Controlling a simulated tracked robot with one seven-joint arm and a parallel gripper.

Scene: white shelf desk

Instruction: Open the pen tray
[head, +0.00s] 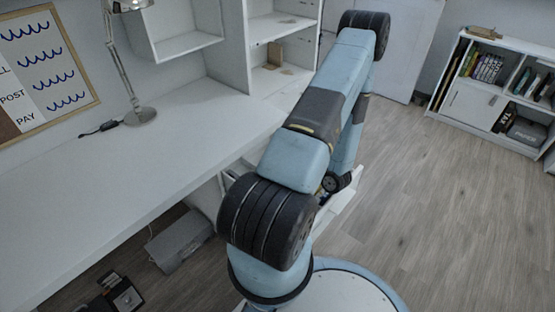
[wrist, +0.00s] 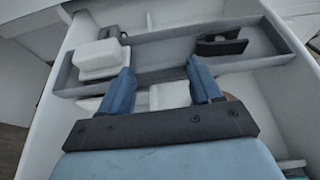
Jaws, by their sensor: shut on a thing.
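The pen tray (wrist: 155,55) is a long, shallow grey tray lying across the inside of a white drawer in the wrist view. A white block and dark objects are in or at it. My gripper (wrist: 160,75) reaches over the tray's near wall with its two blue fingers apart, and it is shut on the tray. The exact contact at the fingertips is hard to make out. In the head view the white drawer (head: 347,198) stands out from under the desk; my arm hides the tray and most of the gripper.
The white block (wrist: 100,60) sits at the tray's left end and a black object (wrist: 220,45) at its right. The white desk top (head: 130,170) is clear except for a lamp (head: 140,115). A grey box (head: 180,240) is under the desk. Floor at right is free.

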